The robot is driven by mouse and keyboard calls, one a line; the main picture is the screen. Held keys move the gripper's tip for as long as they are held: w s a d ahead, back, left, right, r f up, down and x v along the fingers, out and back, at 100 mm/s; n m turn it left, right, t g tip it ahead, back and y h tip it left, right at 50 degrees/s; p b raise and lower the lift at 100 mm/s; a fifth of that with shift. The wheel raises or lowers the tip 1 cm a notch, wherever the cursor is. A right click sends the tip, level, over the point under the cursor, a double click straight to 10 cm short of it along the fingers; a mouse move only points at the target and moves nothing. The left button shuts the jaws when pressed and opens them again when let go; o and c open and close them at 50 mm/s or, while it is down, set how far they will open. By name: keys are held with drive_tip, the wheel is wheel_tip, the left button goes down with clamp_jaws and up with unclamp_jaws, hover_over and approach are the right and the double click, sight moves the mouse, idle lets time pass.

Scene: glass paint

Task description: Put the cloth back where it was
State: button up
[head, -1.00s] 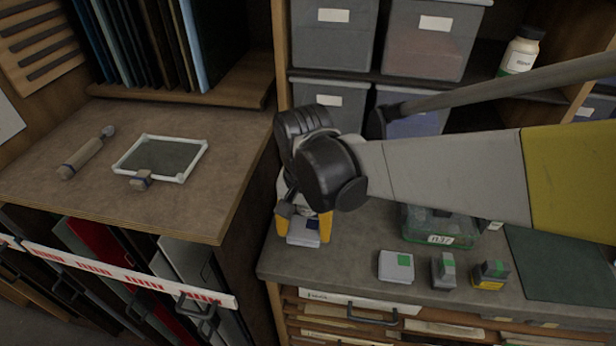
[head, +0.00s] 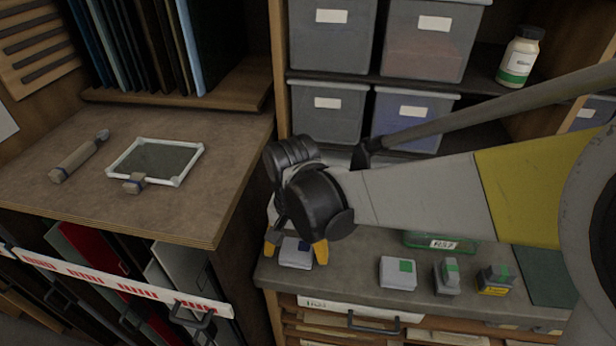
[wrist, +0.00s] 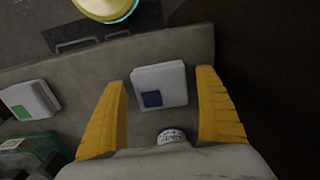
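A folded pale cloth with a blue square (head: 296,254) lies near the front left corner of the grey counter. My gripper (head: 296,250) is over it, pointing down, with one yellow finger on each side. In the wrist view the same cloth (wrist: 164,82) sits between the spread fingers of my gripper (wrist: 160,82). Gaps show on both sides of it, so the gripper is open and not holding it. A similar folded cloth with a green square (head: 398,272) lies to the right and also shows in the wrist view (wrist: 30,99).
Two small blocks with green marks, one grey (head: 447,278) and one dark and yellow (head: 495,281), stand further right. A green labelled tub (head: 442,242) is behind them, partly hidden by my arm. A workbench (head: 215,207) with a framed pane (head: 155,160) is left.

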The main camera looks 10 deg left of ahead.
sight(297, 252)
wheel_tip(297, 252, up, 12)
drive_tip(key=p, duration=0.4)
drive_tip(key=s+d+r+t, duration=0.1)
drive_tip(key=s+d+t, duration=0.1)
drive_tip(key=d, duration=1.1)
drive_tip(key=s+d+r+n+t, duration=0.1)
drive_tip(key=d+t, duration=0.4)
drive_tip(key=d, duration=0.7)
drive_tip(key=shift+s+d+r, duration=0.35)
drive_tip(key=shift+s+r, duration=0.05)
drive_tip(key=shift+s, duration=0.5)
